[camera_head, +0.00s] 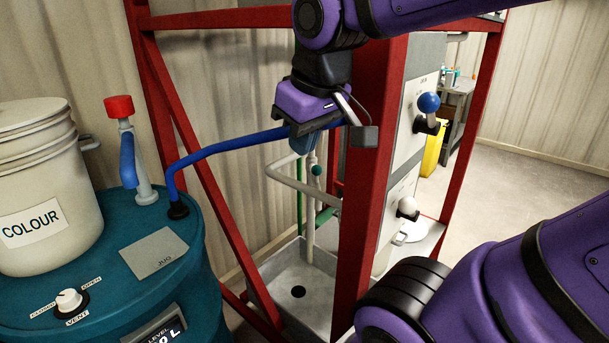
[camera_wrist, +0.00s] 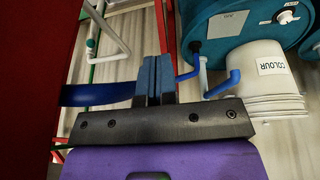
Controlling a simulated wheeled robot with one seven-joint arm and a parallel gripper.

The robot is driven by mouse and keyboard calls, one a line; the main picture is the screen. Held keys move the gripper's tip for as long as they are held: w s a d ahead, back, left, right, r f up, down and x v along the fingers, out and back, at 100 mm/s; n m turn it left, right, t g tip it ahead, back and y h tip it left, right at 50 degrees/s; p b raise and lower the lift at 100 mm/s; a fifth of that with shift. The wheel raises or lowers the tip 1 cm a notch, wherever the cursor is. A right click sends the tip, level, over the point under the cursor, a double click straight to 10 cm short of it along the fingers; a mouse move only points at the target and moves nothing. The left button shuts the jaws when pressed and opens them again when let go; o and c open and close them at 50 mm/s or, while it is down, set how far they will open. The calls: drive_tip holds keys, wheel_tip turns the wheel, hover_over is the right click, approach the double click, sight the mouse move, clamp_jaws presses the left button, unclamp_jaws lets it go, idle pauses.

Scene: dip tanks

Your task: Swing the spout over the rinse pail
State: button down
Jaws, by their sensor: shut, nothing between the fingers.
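A long blue pipe (camera_head: 225,146) rises from the teal drum (camera_head: 80,268), bends and runs right to my gripper; it looks like the spout. My gripper (camera_head: 302,146) is shut and points down at the pipe. In the wrist view its fingers (camera_wrist: 157,65) are together with nothing between them, and the pipe (camera_wrist: 92,94) passes beside or behind them. I cannot tell whether they touch. A white pail (camera_head: 45,185) on the drum is labelled COLOUR; it also shows in the wrist view (camera_wrist: 262,85). I see no pail labelled rinse.
A red frame post (camera_head: 368,190) stands close right of my gripper. A grey basin (camera_head: 290,275) with a dark drain is below, with pale pipes (camera_head: 311,215) above it. A red-topped pump (camera_head: 120,108) with a blue outlet stands on the drum. Open floor lies at right.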

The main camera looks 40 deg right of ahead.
drive_tip(key=w+d+f+n+g+h, duration=0.2)
drive_tip(key=w+d+f+g, duration=0.15)
drive_tip(key=w, duration=0.45)
drive_tip(key=w+d+f+n+g+h, duration=0.1)
drive_tip(key=w+d+f+g+h, duration=0.1)
drive_tip(key=w+d+f, duration=0.45)
drive_tip(key=w+d+f+n+g+h, duration=0.1)
drive_tip(key=w+d+n+g+h, duration=0.15)
drive_tip(key=w, duration=0.75)
drive_tip(key=w+d+f+n+g+h, duration=0.2)
drive_tip(key=w+f+h, duration=0.3)
drive_tip(key=f, duration=0.6)
drive_tip(key=w+d+f+n+g+h, duration=0.2)
drive_tip(key=w+f+h, duration=0.4)
drive_tip(key=w+f, duration=0.3)
wheel_tip(320, 180, down, 3)
drive_tip(key=d+n, duration=0.1)
drive_tip(key=n, duration=0.1)
drive_tip(key=shift+w+r+n+g, duration=0.2)
drive_tip(key=shift+w+n+g, duration=0.15)
drive_tip(key=shift+g, duration=0.05)
drive_tip(key=shift+d, duration=0.1)
drive_tip(key=x, duration=1.4)
drive_tip(key=shift+r, duration=0.15)
drive_tip(key=shift+h, duration=0.25)
